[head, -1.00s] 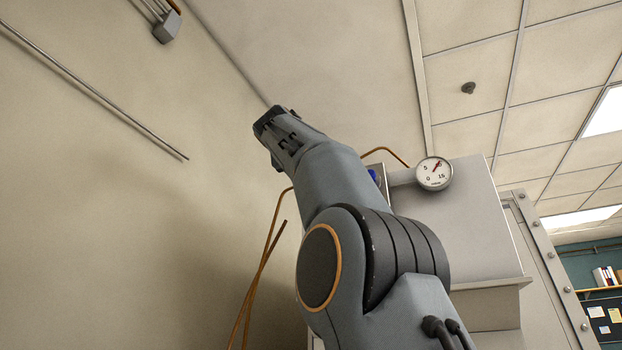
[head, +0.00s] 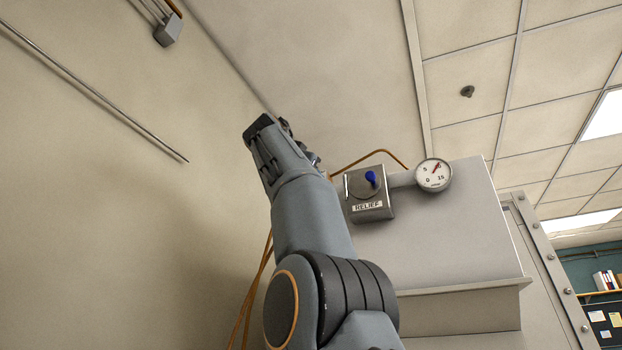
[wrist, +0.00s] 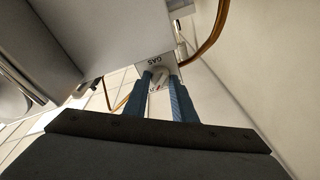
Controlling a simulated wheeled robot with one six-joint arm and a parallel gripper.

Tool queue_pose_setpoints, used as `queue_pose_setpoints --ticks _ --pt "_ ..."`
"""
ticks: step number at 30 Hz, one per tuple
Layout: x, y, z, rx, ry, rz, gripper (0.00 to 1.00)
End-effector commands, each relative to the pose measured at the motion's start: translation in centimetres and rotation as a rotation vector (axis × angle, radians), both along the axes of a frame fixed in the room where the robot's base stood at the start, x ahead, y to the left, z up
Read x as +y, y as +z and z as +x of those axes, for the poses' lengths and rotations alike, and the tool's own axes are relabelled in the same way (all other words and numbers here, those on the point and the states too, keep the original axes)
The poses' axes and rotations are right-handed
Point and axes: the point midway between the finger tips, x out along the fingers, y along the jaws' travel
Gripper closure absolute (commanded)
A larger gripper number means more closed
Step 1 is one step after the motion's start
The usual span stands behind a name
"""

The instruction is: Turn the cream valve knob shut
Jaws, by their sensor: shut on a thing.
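The cream valve knob (wrist: 160,73) shows in the wrist view, on a pale plate marked GAS (wrist: 154,59). My gripper (wrist: 161,80) has one blue finger on either side of the knob and is shut on it. Small marks show on the plate below the knob, partly between the fingers; I cannot read them all. In the head view my arm is raised in front of the wall, and the knob and fingertips are hidden behind its end.
A grey box labelled RELIEF (head: 370,207) with a blue knob (head: 371,178) sits right of my arm, beside a round gauge (head: 434,175). A copper pipe (wrist: 207,36) runs close to the right of the GAS plate. A thin rod (head: 95,92) runs along the wall at left.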

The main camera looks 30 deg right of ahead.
Motion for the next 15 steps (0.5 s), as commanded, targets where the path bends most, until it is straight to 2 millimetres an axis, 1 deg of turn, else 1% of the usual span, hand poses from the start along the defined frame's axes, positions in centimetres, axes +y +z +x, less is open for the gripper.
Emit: queue_pose_setpoints --ticks 1,13,14,15 --pt "-0.01 0.25 -0.2 -0.009 0.0 0.001 0.99" --pt "0.0 0.27 -0.24 -0.012 0.0 0.003 0.98" --pt "0.0 0.27 -0.24 -0.012 0.0 0.003 0.71" --pt "0.0 0.25 -0.22 -0.011 0.0 0.002 0.69"
